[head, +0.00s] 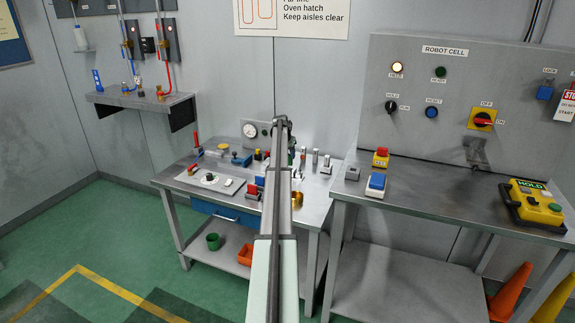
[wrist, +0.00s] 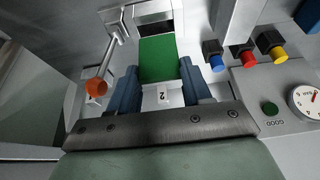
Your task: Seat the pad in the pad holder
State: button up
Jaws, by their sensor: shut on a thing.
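In the wrist view my gripper (wrist: 160,74) shows two blue-grey fingers on either side of a flat green block, which I take to be the pad (wrist: 158,58). The fingers are shut on it. A pale surface with a label "2" (wrist: 163,97) shows between the fingers, below the green face. Just beyond the pad is a dark slot in a pale metal frame (wrist: 154,14), possibly the pad holder; I cannot tell whether the pad touches it. In the head view my own arm hides the gripper and pad.
A lever with an orange knob (wrist: 97,88) stands close left of the fingers. Blue, red and yellow buttons (wrist: 248,56) and a gauge (wrist: 305,100) are at right. The head view shows the crowded left bench (head: 225,170) and a right bench (head: 430,185) with a yellow pendant (head: 537,203).

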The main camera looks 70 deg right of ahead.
jog(key=shift+f, duration=2.55)
jog(key=shift+f, duration=0.2)
jog(key=o, duration=1.1)
jog(key=shift+r, duration=0.1)
jog(key=v, duration=1.2)
jog(key=shift+r, duration=0.1)
